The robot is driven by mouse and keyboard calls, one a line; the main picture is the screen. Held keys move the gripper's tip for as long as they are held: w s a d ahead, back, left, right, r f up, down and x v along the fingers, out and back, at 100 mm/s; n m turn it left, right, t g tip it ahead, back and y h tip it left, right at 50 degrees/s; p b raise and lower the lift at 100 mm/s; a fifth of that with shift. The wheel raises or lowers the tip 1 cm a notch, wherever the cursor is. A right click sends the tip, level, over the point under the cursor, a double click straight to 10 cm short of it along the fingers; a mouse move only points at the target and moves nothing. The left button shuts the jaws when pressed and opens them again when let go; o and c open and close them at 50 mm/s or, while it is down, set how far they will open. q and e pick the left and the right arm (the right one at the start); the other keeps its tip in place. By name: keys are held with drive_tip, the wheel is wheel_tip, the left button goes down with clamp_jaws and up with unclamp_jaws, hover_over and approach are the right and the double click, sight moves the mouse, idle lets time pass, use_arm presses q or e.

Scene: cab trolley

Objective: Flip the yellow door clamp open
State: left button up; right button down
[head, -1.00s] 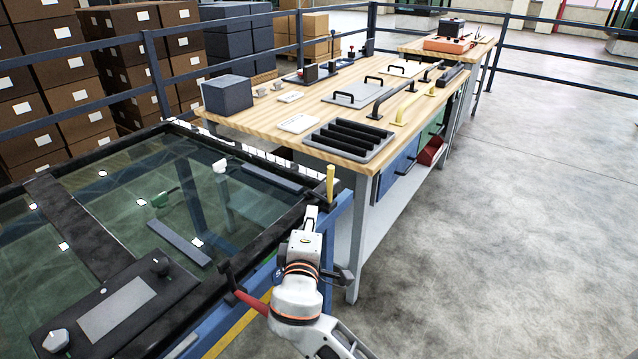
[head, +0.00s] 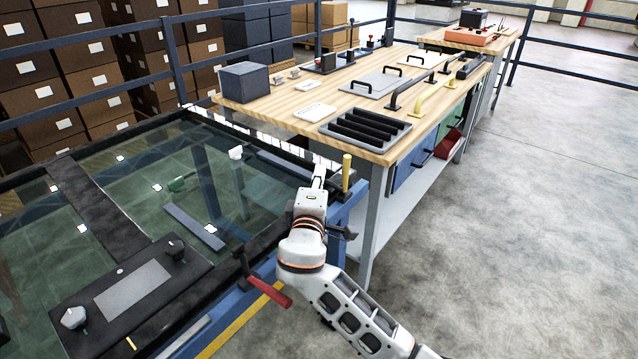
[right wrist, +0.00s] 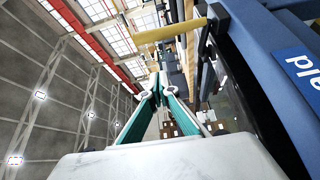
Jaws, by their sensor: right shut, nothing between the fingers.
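The yellow door clamp (head: 346,172) stands upright at the near right corner of the dark-framed glass door. In the right wrist view the yellow clamp handle (right wrist: 165,33) crosses the upper part of the picture, beyond the fingertips. My right gripper (head: 319,172) is just left of the clamp in the head view, its fingers pointing away from me. In the right wrist view the right gripper (right wrist: 154,88) is shut and empty; I cannot tell whether it touches the handle. My left gripper is not in view.
A red-handled clamp (head: 270,290) sits on the near side of the frame, close to my right arm. A wooden workbench (head: 300,117) with handles, panels and a slotted tray (head: 366,133) stands behind. Open floor (head: 540,220) lies to the right.

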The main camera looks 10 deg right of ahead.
drive_tip(key=x, duration=0.4)
drive_tip(key=shift+w+d, duration=0.1)
drive_tip(key=shift+w, duration=0.15)
drive_tip(key=shift+s+d+f, duration=0.1)
drive_tip(key=shift+d, duration=0.25)
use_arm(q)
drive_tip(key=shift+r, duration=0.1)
use_arm(e)
drive_tip(key=shift+s+d, duration=1.1)
drive_tip(key=shift+d, duration=0.1)
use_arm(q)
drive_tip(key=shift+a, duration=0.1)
use_arm(e)
drive_tip(key=shift+d+f, duration=0.15)
